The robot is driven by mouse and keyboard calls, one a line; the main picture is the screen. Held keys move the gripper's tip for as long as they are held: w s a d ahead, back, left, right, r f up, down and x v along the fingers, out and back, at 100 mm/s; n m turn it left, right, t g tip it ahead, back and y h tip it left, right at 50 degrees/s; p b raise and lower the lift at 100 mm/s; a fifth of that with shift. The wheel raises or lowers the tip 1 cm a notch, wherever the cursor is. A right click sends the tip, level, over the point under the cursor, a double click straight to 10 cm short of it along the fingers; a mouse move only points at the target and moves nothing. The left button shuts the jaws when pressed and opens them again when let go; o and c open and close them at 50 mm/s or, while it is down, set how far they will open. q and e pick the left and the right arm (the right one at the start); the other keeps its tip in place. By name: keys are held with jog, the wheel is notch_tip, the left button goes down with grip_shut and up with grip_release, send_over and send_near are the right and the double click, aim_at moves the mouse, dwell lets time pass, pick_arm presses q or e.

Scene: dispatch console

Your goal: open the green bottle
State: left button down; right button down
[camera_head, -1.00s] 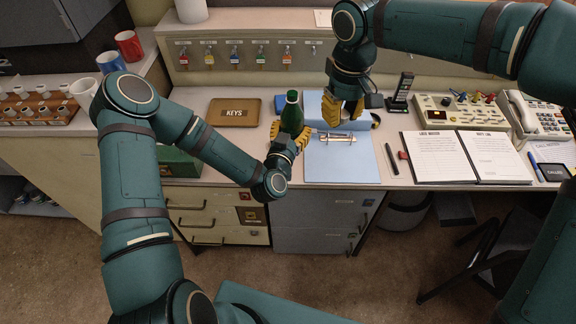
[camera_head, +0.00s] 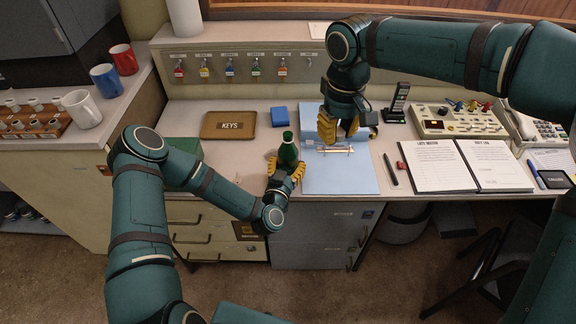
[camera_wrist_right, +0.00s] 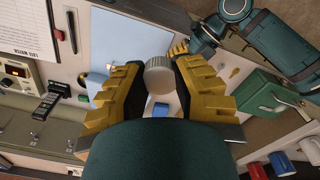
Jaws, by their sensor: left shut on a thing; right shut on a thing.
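The green bottle (camera_head: 288,153) stands roughly upright in my left gripper (camera_head: 285,176), whose yellow fingers are shut around its lower part near the desk's front edge. My right gripper (camera_head: 338,129) is over the blue folder, to the right of the bottle and apart from it. In the right wrist view, my right gripper (camera_wrist_right: 157,88) is shut on a small grey ribbed round piece (camera_wrist_right: 159,74), which looks like a cap. The bottle's top looks green in the head view; its mouth is too small to make out. Left gripper fingers (camera_wrist_right: 179,48) show beyond the grey piece.
An open blue folder (camera_head: 340,178) lies under my right gripper. A KEYS tray (camera_head: 228,125) and a small blue box (camera_head: 279,117) lie behind the bottle. An open log book (camera_head: 440,165) lies to the right, with a pen (camera_head: 390,169) beside it.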

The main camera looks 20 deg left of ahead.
pick_arm(q)
jog(key=shift+f, duration=0.1)
jog(key=shift+c, duration=0.3)
grip_release()
